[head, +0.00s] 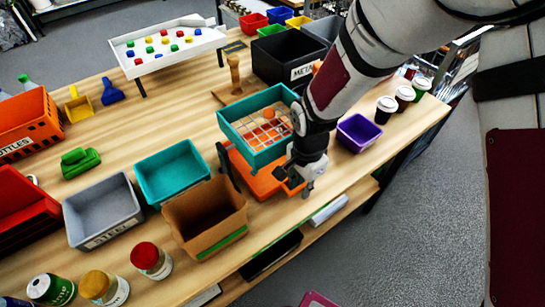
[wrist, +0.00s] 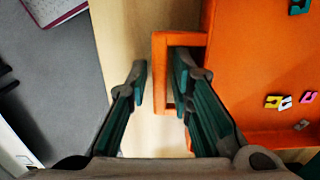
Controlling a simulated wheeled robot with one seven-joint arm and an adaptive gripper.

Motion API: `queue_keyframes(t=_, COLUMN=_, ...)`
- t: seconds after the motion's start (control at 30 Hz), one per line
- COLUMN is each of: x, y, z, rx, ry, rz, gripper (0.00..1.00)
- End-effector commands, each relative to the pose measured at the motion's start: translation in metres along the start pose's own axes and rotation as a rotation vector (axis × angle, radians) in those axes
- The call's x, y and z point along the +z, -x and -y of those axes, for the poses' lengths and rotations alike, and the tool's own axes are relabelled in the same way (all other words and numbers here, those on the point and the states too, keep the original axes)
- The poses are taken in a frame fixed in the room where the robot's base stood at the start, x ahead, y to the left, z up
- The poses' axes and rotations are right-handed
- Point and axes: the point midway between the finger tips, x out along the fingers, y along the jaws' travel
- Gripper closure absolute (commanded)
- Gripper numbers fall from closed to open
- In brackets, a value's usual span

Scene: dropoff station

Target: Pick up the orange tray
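The orange tray (head: 258,184) lies near the front edge of the wooden table, partly hidden by a teal mesh-bottomed crate and by my arm. In the wrist view the tray (wrist: 245,65) fills the right side, with a loop handle on its left. Small coloured pieces lie in it. My gripper (head: 299,181) is at the tray's right end in the head view. In the wrist view my gripper (wrist: 160,84) is open, with one finger on each side of the handle's outer bar. Thin gaps show beside the bar, and the fingertips' height relative to it is unclear.
The teal crate (head: 247,148) sits over the tray's far part in the head view. A brown box (head: 205,222) stands to the left and a purple bin (head: 358,132) to the right. Several lidded cups (head: 386,108) stand farther right. Floor lies beyond the table's front edge.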

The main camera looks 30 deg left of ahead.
Motion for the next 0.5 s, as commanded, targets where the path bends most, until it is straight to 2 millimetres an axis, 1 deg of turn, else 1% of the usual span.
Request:
queue_keyframes(t=0.03, x=0.0000, y=0.0001, z=0.0000, rx=0.000, ry=0.000, rz=0.000, gripper=0.84)
queue_keyframes(t=0.07, x=0.0000, y=0.0001, z=0.0000, rx=0.000, ry=0.000, rz=0.000, gripper=0.91)
queue_keyframes(t=0.1, x=0.0000, y=0.0002, z=0.0000, rx=0.000, ry=0.000, rz=0.000, gripper=1.00)
queue_keyframes(t=0.5, x=-0.0001, y=0.0010, z=0.0003, rx=-0.001, ry=0.000, rz=0.000, gripper=1.00)
